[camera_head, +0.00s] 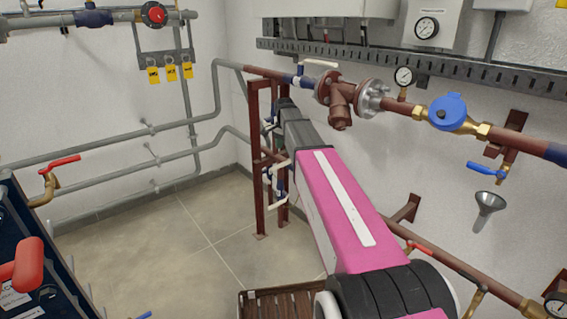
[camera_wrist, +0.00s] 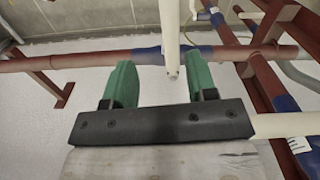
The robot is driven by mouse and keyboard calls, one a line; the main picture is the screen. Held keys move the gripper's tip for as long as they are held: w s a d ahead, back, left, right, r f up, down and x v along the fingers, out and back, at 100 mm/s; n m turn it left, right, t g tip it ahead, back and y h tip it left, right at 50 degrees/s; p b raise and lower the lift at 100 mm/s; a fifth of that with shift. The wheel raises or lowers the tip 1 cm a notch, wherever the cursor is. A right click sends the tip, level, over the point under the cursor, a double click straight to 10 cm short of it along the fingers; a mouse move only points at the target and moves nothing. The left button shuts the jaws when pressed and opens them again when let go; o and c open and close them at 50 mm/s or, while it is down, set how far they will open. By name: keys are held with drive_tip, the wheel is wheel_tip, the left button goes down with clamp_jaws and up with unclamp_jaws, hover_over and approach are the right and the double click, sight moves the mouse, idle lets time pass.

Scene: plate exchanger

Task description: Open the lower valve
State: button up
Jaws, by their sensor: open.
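My pink arm reaches toward the red-brown pipe stand, and my gripper (camera_head: 270,126) is beside it, mostly hidden by my arm in the head view. In the wrist view my gripper (camera_wrist: 161,74) is open, with its two green fingers apart. A cream-white lever handle (camera_wrist: 170,35) points down the picture, its end between the fingertips. I cannot tell whether it touches either finger. In the head view a white valve handle (camera_head: 280,166) shows low on the stand, and another white handle (camera_head: 320,64) is higher on the pipe. The lower valve's body is partly hidden.
A red-brown horizontal pipe (camera_wrist: 60,61) with a blue section runs beyond the fingers. A second cream bar (camera_wrist: 285,125) lies right of my gripper. Red uprights (camera_head: 258,160) stand close by. A funnel (camera_head: 489,203) is on the right wall. The tiled floor (camera_head: 150,240) at left is clear.

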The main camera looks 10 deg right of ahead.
sight(284, 163)
drive_tip(key=shift+m, duration=0.3)
drive_tip(key=f, duration=0.3)
drive_tip(key=w+f, duration=0.1)
drive_tip(key=f, duration=0.4)
drive_tip(key=shift+w+f, duration=0.3)
clamp_jaws()
